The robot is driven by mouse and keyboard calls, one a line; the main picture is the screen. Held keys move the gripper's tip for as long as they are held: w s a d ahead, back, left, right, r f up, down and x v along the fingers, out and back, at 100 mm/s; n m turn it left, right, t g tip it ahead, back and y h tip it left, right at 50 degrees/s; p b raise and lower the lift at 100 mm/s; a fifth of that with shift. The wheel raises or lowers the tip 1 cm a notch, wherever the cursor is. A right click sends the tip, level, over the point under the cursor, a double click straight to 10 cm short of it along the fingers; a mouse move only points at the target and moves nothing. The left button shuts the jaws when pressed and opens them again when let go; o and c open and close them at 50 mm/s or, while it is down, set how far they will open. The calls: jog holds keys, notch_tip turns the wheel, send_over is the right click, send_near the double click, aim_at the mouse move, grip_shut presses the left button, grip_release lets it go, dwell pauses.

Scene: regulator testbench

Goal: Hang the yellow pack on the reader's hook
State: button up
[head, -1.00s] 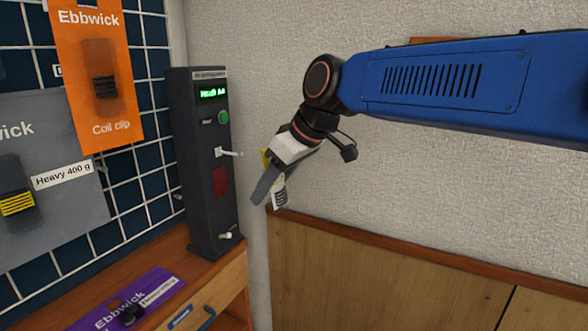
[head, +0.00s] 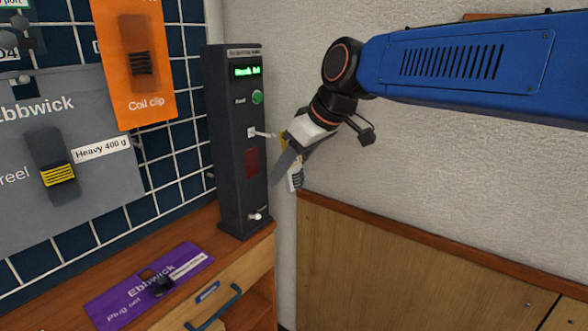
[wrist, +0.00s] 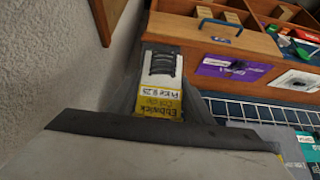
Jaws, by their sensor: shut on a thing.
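The yellow pack (wrist: 162,98) is held in my gripper (head: 283,168). In the wrist view its yellow label reads upside down, with a grey and black coil part beyond it. In the head view only a yellow sliver and a pale lower part (head: 296,178) show; the gripper hides the rest. The reader (head: 228,165) is a tall dark tower with a green display, a green button and a red panel. Its white hook (head: 262,133) sticks out to the right at mid-height. The pack appears just right of the hook tip in the picture; I cannot tell whether they touch.
A purple pack (head: 150,287) lies on the wooden bench (head: 245,243) left of the reader. An orange pack (head: 137,60) and a grey pack (head: 95,165) hang on the gridded board at left. The pale wall (head: 440,190) stands behind my arm.

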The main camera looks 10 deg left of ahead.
jog(key=shift+w+a+f, duration=0.15)
jog(key=shift+w+a, duration=0.25)
jog(key=shift+a, duration=0.6)
jog(key=shift+w+a+f, duration=0.2)
jog(key=shift+w+a, duration=0.25)
jog(key=shift+a, duration=0.55)
jog(key=shift+w+a+f, duration=0.15)
jog(key=shift+w+a, duration=0.25)
jog(key=shift+a, duration=0.6)
jog(key=o, duration=1.2)
